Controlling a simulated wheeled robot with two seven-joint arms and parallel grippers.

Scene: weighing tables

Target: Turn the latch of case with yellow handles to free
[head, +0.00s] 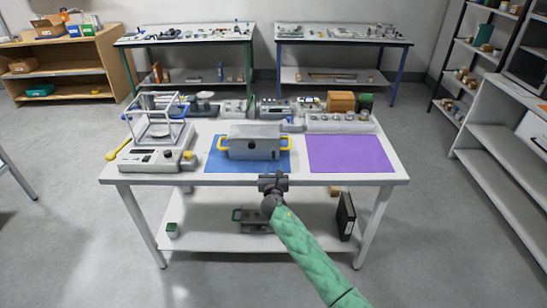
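The grey case (254,140) with yellow handles (222,143) at its two ends stands on a blue mat (222,166) at the middle of the table. A small dark round spot shows on its front face, perhaps the latch; its setting is too small to tell. My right gripper (272,178) is in front of the table's front edge, just below and right of the case in the picture, apart from it. Its fingers are too small and dark to tell open from shut. My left gripper is not in view.
A purple mat (350,154) lies right of the case. A balance with a framed draft shield (158,135) stands at the left. Instruments, an orange-brown box (341,101) and a grey block with knobs (340,123) line the back. A lower shelf (205,236) holds several items.

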